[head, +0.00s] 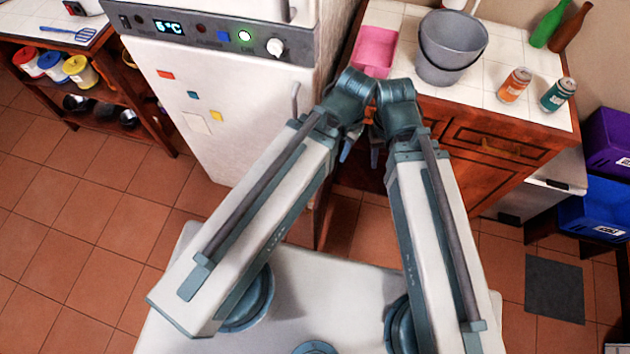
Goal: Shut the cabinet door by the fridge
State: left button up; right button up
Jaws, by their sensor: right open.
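The white fridge (205,110) stands at centre left. Beside it on the right is the brown wood cabinet (500,165) with a white tiled top. The cabinet door by the fridge (322,215) shows as a narrow brown edge standing out from the cabinet front, so it looks open. A dark red-brown gap lies behind my wrists. My right gripper (361,153) is in front of this gap, open, its fingers partly hidden by the wrists. I cannot tell whether it touches the door.
Purple (610,140) and blue (595,207) bins stand at the right. A shelf with jars (80,72) is at the left. The tiled floor (80,230) at left is clear.

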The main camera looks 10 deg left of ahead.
aim_at(320, 192)
jog(key=j+z, duration=0.2)
jog(key=j, duration=0.3)
jog(key=k+j+z, duration=0.2)
jog(key=j, duration=0.25)
jog(key=j+z, duration=0.2)
jog(key=j, duration=0.3)
jog(key=k+z, duration=0.1)
jog(key=k, duration=0.5)
